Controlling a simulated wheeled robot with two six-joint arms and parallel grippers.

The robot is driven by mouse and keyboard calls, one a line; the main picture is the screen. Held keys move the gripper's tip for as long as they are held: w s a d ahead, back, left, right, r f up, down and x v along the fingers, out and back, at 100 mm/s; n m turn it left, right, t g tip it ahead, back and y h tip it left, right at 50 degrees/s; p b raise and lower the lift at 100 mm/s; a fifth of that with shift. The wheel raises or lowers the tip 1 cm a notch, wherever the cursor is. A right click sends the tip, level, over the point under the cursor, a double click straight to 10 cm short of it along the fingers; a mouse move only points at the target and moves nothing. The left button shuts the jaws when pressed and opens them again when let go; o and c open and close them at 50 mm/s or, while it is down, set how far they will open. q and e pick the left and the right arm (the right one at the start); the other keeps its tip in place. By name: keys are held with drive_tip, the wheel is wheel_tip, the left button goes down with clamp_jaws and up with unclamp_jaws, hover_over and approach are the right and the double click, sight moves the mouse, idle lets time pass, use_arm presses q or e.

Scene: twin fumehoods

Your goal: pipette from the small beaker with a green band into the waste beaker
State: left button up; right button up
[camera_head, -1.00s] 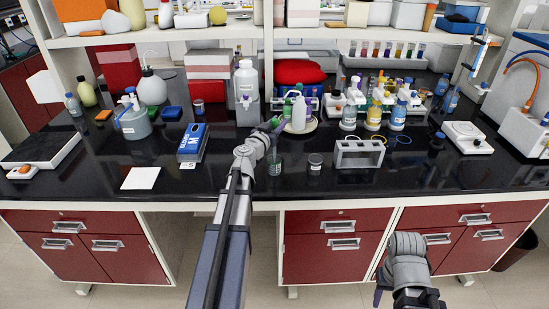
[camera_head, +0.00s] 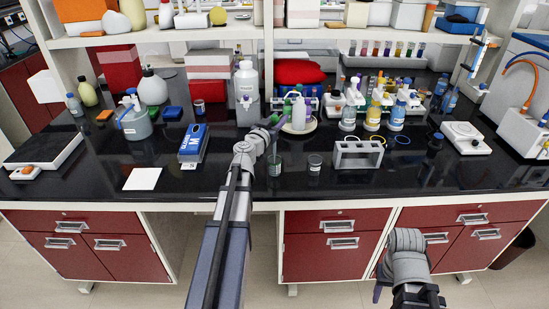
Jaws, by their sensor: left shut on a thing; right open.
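My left gripper (camera_head: 274,121) is over the bench, beyond and above a small glass beaker (camera_head: 274,168) with a greenish tint. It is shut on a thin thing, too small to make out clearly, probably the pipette. Whether its lower end is inside a beaker cannot be told. A second small beaker (camera_head: 315,164), with a pale label and dark contents, stands just to the right. I cannot read which is the waste beaker. My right gripper (camera_head: 409,297) hangs in front of the red drawers, below the bench edge, open and far from the beakers.
A grey rack (camera_head: 358,153) stands right of the beakers. A white wash bottle (camera_head: 299,115) on a dish and several reagent bottles (camera_head: 373,117) stand behind. A blue box (camera_head: 193,144) and white paper (camera_head: 142,179) lie left. The front bench strip is mostly clear.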

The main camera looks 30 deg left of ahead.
use_arm(q)
wheel_tip(320, 180, up, 8)
drive_tip(key=p, duration=0.7)
drive_tip(key=shift+p, duration=0.35)
use_arm(e)
wheel_tip(320, 180, up, 8)
use_arm(q)
drive_tip(key=shift+d, duration=0.1)
